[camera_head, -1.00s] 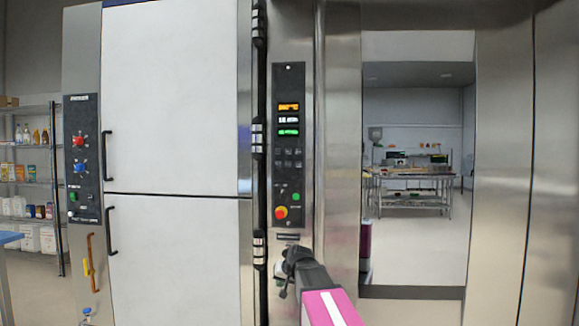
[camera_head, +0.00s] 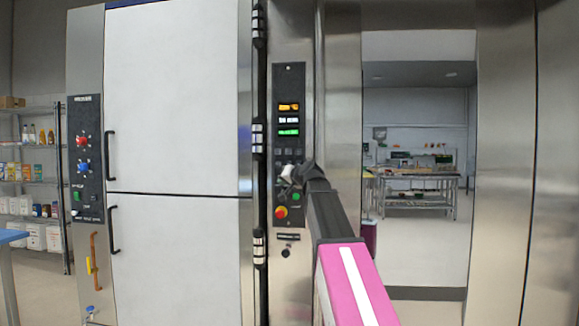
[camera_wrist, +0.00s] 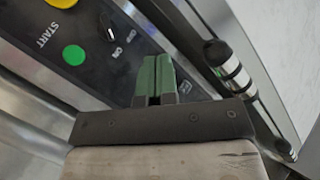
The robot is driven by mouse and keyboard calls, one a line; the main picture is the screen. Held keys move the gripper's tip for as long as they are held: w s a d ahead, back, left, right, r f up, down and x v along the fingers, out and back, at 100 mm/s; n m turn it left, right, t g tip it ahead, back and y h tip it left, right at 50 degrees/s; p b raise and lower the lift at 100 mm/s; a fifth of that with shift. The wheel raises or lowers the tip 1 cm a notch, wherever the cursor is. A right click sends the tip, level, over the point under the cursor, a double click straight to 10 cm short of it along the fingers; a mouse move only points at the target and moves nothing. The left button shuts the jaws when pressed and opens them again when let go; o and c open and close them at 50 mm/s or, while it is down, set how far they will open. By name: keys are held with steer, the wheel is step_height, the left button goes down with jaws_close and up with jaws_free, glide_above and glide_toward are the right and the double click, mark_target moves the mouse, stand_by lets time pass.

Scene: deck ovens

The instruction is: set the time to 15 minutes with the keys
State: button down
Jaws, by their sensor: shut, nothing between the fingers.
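A tall black control panel (camera_head: 290,80) is on the steel oven front in the head view. It has an orange display (camera_head: 288,107), a white display (camera_head: 288,120) and a green display (camera_head: 288,132); their digits are too small to read surely. Small dark keys (camera_head: 286,152) sit below them, partly hidden by my gripper (camera_head: 288,176), which is in front of the panel's lower half. In the wrist view the green fingers of my gripper (camera_wrist: 155,80) are together and empty, over the panel near an ON/OFF switch (camera_wrist: 112,30). Contact with the panel cannot be told.
A green START button (camera_wrist: 74,55) and a yellow part (camera_wrist: 62,3) show in the wrist view. A red-and-yellow knob (camera_head: 281,212) is below my gripper. A black-and-white hinge bar (camera_wrist: 228,68) stands out beside the panel. A left panel (camera_head: 87,190) has red and blue knobs.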

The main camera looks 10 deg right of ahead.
steer(key=shift+t, duration=0.4)
steer(key=r, duration=0.5)
steer(key=shift+s+d, duration=0.1)
steer(key=shift+d, duration=0.1)
steer(key=shift+f, duration=0.1)
steer(key=w+d, duration=0.2)
steer(key=w, duration=0.6)
steer(key=shift+w+d, duration=0.2)
steer(key=shift+d, duration=0.15)
steer(key=shift+w, duration=0.1)
stand_by(1.3)
steer(key=shift+w+d, duration=0.15)
steer(key=shift+w, duration=0.15)
steer(key=shift+w+d, duration=0.15)
steer(key=shift+w, duration=0.25)
stand_by(0.7)
steer(key=shift+s, duration=0.1)
steer(key=shift+s+a, duration=0.3)
steer(key=shift+s, duration=0.4)
